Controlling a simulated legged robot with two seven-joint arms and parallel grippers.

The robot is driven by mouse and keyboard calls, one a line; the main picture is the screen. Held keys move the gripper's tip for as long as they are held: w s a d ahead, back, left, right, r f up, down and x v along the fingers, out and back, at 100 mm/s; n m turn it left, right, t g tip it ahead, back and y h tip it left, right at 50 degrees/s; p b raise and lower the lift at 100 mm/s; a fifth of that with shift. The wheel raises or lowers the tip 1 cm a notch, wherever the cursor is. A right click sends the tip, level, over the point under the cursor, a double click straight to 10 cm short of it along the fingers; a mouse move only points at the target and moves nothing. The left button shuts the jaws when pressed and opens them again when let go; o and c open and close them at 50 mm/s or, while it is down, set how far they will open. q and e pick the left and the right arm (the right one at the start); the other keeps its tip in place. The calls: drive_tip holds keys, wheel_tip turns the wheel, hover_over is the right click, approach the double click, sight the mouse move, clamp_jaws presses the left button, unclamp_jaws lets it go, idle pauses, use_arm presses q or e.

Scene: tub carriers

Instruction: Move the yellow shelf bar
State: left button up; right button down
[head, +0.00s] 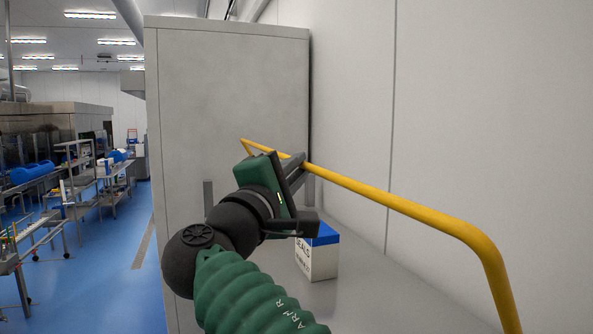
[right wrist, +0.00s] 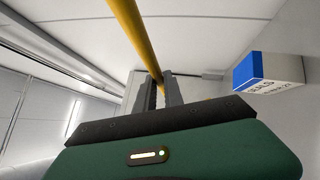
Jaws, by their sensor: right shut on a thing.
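The yellow shelf bar (head: 400,205) is a bent tube that runs from the middle of the head view toward the lower right, where it turns down. My right gripper (head: 298,163) is shut on the bar near its far end. In the right wrist view the bar (right wrist: 135,35) passes between the two grey fingers of my right gripper (right wrist: 160,88). My left gripper is not in view.
A white box with a blue lid (head: 320,262) stands on the grey surface (head: 365,300) below the bar. A tall grey cabinet (head: 230,90) stands behind my gripper and a pale wall (head: 480,100) lies to the right. Blue floor (head: 110,235) and metal carts are at the left.

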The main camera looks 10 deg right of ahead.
drive_tip(key=shift+w+d+f, duration=0.1)
drive_tip(key=c, duration=1.6)
unclamp_jaws()
drive_tip(key=shift+w+d, duration=0.1)
drive_tip(key=shift+o, duration=0.7)
drive_tip(key=shift+w+d+f, duration=0.1)
drive_tip(key=shift+w+d, duration=0.1)
drive_tip(key=shift+w, duration=0.1)
drive_tip(key=shift+d, duration=0.1)
